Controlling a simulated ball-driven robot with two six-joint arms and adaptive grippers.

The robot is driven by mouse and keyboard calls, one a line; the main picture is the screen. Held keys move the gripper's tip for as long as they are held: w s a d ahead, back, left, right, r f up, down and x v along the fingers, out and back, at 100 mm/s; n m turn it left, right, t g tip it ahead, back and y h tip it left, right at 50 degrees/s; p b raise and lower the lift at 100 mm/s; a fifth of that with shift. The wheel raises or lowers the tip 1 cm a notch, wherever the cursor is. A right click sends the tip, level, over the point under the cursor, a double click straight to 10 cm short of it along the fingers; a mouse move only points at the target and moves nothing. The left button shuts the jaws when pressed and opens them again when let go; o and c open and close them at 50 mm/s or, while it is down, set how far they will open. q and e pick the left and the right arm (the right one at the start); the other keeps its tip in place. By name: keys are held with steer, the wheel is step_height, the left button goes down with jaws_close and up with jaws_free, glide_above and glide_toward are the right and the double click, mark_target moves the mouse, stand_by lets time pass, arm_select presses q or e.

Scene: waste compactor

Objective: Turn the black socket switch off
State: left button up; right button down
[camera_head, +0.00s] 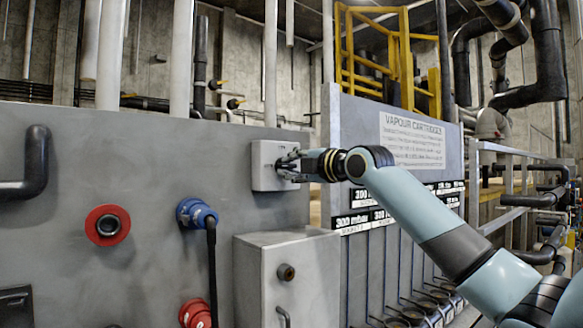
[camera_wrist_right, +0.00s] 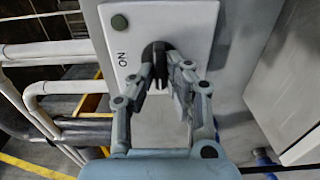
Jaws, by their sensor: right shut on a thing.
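The black socket switch (camera_wrist_right: 157,48) is a dark knob on the face of a light grey box (camera_head: 262,163), which is mounted on the grey panel. In the right wrist view the box (camera_wrist_right: 197,18) carries the word ON and a dark green round button (camera_wrist_right: 119,22). My right gripper (camera_head: 287,166) is at the box front. In the right wrist view the gripper (camera_wrist_right: 164,82) has its fingers around the knob, shut on it. The fingers partly hide the knob, and its exact angle is hard to tell. My left gripper is not in view.
A grey cabinet (camera_head: 300,270) juts out below. The vapour cartridge unit (camera_head: 352,118) stands to the right, behind my right arm.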

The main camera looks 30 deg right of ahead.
steer(key=c, duration=1.4)
jaws_free()
steer(key=shift+o, duration=0.2)
steer(key=s, duration=0.7)
steer(key=shift+s+d, duration=0.25)
